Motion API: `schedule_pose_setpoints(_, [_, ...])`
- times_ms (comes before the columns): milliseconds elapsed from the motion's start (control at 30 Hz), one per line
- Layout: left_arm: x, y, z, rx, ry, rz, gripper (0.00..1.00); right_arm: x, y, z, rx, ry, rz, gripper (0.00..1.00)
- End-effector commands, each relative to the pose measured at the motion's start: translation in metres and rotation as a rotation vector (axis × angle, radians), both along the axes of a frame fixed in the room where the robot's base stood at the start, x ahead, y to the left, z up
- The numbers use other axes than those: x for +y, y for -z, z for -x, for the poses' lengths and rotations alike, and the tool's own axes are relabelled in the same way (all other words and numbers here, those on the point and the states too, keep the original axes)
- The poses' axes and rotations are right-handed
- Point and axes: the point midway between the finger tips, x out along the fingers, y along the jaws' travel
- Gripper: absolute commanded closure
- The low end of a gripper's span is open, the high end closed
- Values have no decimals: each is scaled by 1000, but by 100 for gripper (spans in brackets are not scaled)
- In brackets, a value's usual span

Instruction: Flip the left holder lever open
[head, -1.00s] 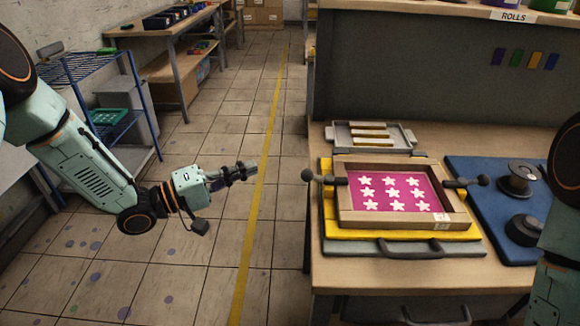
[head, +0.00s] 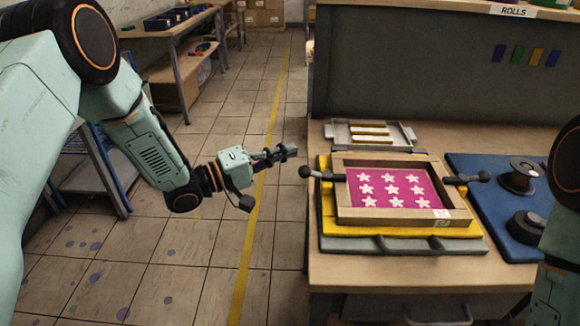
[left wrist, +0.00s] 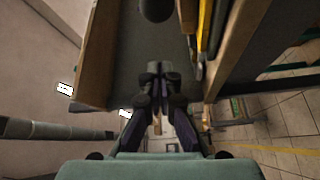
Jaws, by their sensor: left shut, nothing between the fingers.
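The left holder lever (head: 322,175) is a dark bar with a round knob at its left end. It lies across the left side of the wooden frame (head: 345,205), its knob sticking out past the table's left edge. My left gripper (head: 291,150) is shut and empty, just left of the knob and slightly higher in the picture, apart from it. In the left wrist view my left gripper (left wrist: 154,70) points forward, and a dark round knob (left wrist: 157,8) shows at the top, beyond the fingertips. My right gripper is not visible.
The frame holds a pink screen (head: 390,188) with white stars and sits on a yellow board (head: 330,226). A right lever (head: 466,180) lies opposite. A metal tray (head: 345,140) stands behind. Black discs rest on a blue mat (head: 478,215). The floor left of the table is open.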

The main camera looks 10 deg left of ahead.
Motion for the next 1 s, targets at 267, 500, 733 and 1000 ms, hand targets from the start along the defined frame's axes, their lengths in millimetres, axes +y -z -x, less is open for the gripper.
schedule_pose_setpoints(267, [-18,5,21,2,1,2,100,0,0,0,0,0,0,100])
schedule_pose_setpoints(500, [-22,7,31,-1,0,1,100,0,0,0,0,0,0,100])
schedule_pose_setpoints(733, [-22,7,31,-1,0,1,100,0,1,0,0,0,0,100])
schedule_pose_setpoints(1000, [-21,7,31,0,-5,2,100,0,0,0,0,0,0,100])
